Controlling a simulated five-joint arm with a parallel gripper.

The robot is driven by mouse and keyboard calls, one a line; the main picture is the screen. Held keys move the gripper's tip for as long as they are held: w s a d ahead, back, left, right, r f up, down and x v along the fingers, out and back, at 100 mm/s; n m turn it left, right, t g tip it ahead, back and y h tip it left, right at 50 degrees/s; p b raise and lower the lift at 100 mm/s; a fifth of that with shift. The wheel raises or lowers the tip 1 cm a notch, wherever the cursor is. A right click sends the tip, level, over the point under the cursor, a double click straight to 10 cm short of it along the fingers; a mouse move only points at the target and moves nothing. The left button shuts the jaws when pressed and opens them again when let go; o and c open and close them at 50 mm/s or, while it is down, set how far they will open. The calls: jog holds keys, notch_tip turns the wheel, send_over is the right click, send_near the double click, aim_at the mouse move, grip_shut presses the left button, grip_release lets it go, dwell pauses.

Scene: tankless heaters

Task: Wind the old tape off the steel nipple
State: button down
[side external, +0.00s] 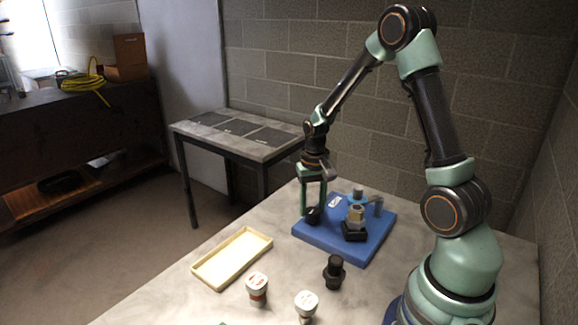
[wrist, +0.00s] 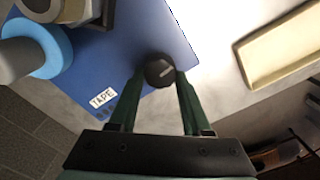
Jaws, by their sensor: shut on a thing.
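A blue board (side external: 340,246) lies on the table, with a white TAPE label (wrist: 103,97) near one edge. My gripper (side external: 313,210) points down at the board's left corner, its fingers shut on a black knob (wrist: 158,70) with a pale line on top. On the board, a light blue ring (wrist: 55,48) sits around a grey cylinder (wrist: 14,58). A brass hex fitting (side external: 356,214) stands in a black block (side external: 354,235). A grey post (side external: 378,205) stands at the right. I cannot tell which piece is the steel nipple or see old tape clearly.
A cream tray (side external: 262,237) lies left of the board. A black fitting (side external: 335,272) and two white-topped pieces, one nearer the tray (side external: 257,281) and one at the front (side external: 306,300), stand before the board. A side table (side external: 185,127) stands behind.

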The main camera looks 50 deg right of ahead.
aim_at(311, 209)
jog(key=n, duration=0.4)
jog(key=shift+a+n, duration=0.1)
jog(key=shift+n, duration=0.3)
dwell(0.4)
jog(key=shift+c, duration=1.8)
grip_release()
jog(key=shift+r, duration=0.15)
notch_tip(311, 209, up, 12)
